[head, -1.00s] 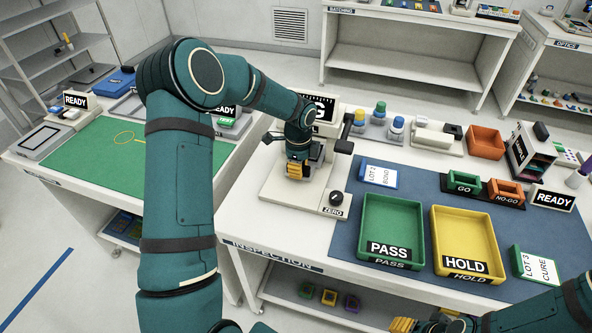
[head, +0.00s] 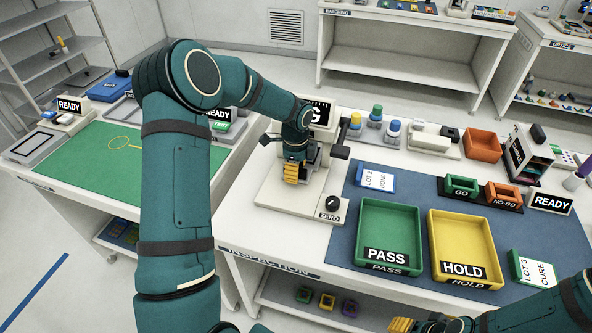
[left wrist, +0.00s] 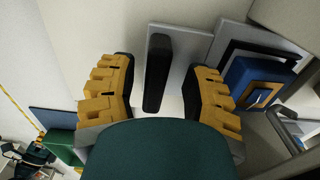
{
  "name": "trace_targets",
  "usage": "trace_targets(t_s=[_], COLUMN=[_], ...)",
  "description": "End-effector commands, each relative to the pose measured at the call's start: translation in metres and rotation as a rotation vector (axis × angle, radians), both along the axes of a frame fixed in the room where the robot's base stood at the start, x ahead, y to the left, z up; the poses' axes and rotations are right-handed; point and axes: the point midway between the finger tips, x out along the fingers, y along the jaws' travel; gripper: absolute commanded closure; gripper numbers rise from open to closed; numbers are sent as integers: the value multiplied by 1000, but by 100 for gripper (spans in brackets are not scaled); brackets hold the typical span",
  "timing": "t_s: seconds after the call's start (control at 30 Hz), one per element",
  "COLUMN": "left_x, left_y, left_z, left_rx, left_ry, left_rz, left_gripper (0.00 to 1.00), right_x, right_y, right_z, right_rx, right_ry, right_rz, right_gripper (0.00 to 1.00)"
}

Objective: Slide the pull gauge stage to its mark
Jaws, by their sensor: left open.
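The pull gauge (head: 268,187) stands on the white inspection table, with a pale base, a ZERO knob (head: 332,203) and a display partly behind my arm. My left gripper (head: 291,172) is over its base, pointing down. In the left wrist view the left gripper (left wrist: 163,100) is open. An upright black bar (left wrist: 157,72) stands between its yellow-padded fingers, with visible gaps on both sides. Beside it are a light grey plate (left wrist: 190,45) and a blue block (left wrist: 250,78). I cannot make out the mark. My right gripper (head: 402,325) is partly cut off at the lower edge.
To the right lie a blue mat (head: 345,225), a green PASS tray (head: 418,235) and a yellow HOLD tray (head: 490,250). A black lever (head: 340,152) juts from the gauge's right side. A green-matted table (head: 85,165) is at left.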

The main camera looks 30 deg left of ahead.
Motion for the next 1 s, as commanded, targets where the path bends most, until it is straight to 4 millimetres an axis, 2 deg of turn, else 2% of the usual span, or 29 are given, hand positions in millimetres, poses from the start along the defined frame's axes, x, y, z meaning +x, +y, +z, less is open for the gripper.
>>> trace_targets(t_s=[0.17, 0.4, 0.6, 0.77, 1.0], left_x=[1, 1, 1, 0, 0], left_y=[0, 0, 0, 0, -1], left_z=[27, 76, 105, 115, 117], left_rx=[1, 1, 1, 0, 0], left_ry=[-5, -5, -4, -2, -2], left_rz=[0, -1, 0, -1, -1], left_gripper=[52, 52, 52, 52, 52], right_x=[0, 0, 0, 0, 0], right_y=[0, 0, 0, 0, 0], right_z=[0, 0, 0, 0, 0], right_rx=[0, 0, 0, 0, 0], right_ry=[0, 0, 0, 0, 0], right_rz=[0, 0, 0, 0, 0], right_gripper=[53, 53, 53, 53, 53])
